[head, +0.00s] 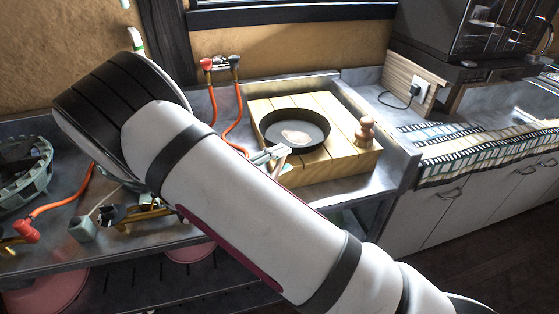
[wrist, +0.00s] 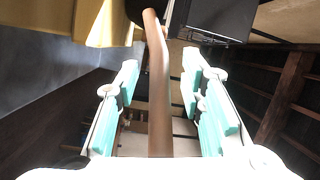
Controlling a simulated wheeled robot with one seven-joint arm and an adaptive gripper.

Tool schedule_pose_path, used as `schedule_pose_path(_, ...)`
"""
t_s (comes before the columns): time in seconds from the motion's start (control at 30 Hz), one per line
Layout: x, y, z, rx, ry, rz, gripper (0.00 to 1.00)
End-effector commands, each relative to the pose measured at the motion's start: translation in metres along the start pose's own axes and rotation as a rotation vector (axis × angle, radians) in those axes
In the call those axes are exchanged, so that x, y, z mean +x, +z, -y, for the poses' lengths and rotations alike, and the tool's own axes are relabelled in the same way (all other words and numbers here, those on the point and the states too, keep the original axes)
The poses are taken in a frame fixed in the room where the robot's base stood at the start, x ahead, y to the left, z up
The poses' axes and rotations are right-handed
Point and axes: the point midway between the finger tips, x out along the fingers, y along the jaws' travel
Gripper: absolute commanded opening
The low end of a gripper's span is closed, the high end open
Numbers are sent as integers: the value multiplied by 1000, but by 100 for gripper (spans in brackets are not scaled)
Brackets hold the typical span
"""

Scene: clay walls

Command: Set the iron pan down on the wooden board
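The black iron pan (head: 312,132) appears to rest level on the light wooden board (head: 345,163), with a pale patch inside it. My gripper (head: 271,157) is at the pan's near left side, partly hidden by my arm. In the wrist view, the brown pan handle (wrist: 158,85) runs between the two fingers of my gripper (wrist: 162,95). The fingers are apart, with a gap on each side of the handle. A dark part of the pan and the yellow wood of the board (wrist: 60,15) show at the top.
A small wooden shaker (head: 365,133) stands on the board right of the pan. Orange hoses (head: 238,105) with red and black fittings lie left of the board. A striped cloth (head: 480,150) covers the counter at right. A dark appliance (head: 455,40) stands at the back right.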

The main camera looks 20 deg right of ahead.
Motion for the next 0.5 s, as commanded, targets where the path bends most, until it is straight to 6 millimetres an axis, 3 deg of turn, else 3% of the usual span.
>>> schedule_pose_path(0.27,-1,-1,3,1,0,1,35)
schedule_pose_path(0.5,-38,0,2,2,1,4,35)
